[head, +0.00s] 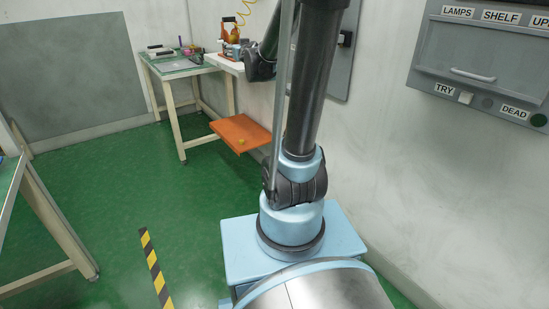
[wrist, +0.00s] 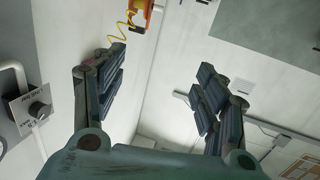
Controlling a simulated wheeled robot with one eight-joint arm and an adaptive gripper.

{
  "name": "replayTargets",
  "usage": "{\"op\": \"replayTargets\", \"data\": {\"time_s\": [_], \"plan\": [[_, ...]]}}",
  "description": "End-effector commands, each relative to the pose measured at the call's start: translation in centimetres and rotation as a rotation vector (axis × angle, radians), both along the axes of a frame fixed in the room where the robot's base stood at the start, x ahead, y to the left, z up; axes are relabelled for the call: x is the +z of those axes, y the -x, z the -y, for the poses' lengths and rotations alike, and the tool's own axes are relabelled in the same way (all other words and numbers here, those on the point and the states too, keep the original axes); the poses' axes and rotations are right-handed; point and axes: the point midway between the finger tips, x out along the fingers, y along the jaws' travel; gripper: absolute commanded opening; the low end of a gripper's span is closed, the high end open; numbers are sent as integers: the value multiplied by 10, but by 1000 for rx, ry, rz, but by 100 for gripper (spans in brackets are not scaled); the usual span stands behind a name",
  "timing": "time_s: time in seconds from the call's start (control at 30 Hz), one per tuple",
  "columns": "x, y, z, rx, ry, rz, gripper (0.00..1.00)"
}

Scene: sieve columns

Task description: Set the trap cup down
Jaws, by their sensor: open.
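My gripper (wrist: 155,82) is open in the wrist view, its two dark padded fingers wide apart. Nothing is between them; only pale wall and a corner show behind. In the head view I cannot make out the gripper's fingers; my arm stands in front of part of the scene. I cannot pick out a trap cup with certainty. A small yellow thing (head: 240,142) sits on an orange shelf (head: 228,131) low beside the bench; it is too small to identify.
A bench with a green top (head: 160,58) and pale legs stands at the back wall. An orange tool (head: 236,32) with a coiled yellow cord also shows in the wrist view (wrist: 141,12). A grey cabinet (head: 480,60) hangs at right. Green floor (head: 110,190) is open at left.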

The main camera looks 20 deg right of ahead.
Motion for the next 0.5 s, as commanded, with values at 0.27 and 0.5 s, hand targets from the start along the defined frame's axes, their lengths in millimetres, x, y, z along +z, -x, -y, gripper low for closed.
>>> {"op": "replayTargets", "data": {"time_s": [0.27,0.5], "plan": [[-64,94,-26,164,16,-316,66],[-136,191,-22,194,37,-641,66]]}}
